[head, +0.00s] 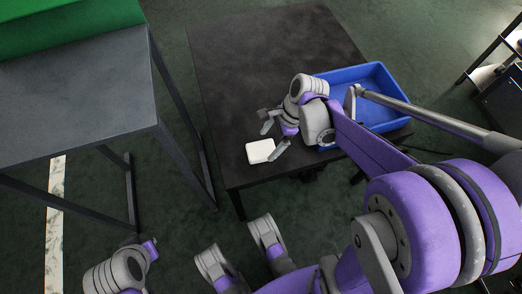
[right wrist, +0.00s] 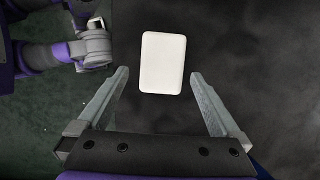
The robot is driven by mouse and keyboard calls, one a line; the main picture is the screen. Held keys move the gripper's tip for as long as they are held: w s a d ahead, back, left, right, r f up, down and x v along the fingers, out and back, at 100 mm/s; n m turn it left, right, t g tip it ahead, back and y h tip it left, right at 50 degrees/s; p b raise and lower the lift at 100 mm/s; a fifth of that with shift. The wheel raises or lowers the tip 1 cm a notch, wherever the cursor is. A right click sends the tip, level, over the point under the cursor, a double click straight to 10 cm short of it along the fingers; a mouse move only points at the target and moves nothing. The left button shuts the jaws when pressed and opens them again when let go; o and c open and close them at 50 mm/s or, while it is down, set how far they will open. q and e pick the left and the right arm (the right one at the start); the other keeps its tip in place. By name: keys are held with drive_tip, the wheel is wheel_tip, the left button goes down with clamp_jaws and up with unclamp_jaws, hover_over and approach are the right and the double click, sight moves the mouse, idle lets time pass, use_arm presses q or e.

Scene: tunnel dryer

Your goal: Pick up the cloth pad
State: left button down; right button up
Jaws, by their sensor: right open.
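The cloth pad (head: 260,151) is a small white rounded rectangle lying flat on the dark table (head: 255,60), near its front left edge. In the right wrist view the pad (right wrist: 162,62) lies just beyond the fingertips, roughly centred between them. My right gripper (head: 272,139) is open and empty beside the pad in the head view; its two fingers also show spread in the right wrist view (right wrist: 158,76). My left arm (head: 120,270) shows at the lower left of the head view, away from the table; its fingers cannot be made out clearly.
A blue bin (head: 378,78) stands on the table's right side, behind my right arm. A grey table (head: 75,95) with a green block (head: 65,22) stands at the left, with a floor gap between. A dark shelf (head: 498,75) is at the far right. The table's back left is clear.

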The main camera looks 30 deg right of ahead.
sight(262, 148)
drive_tip(key=b+x, duration=0.1)
drive_tip(key=x, duration=0.3)
drive_tip(key=shift+w+f+b, duration=0.15)
drive_tip(key=shift+w+b, duration=0.05)
drive_tip(key=shift+b, duration=0.1)
drive_tip(key=c, duration=1.2)
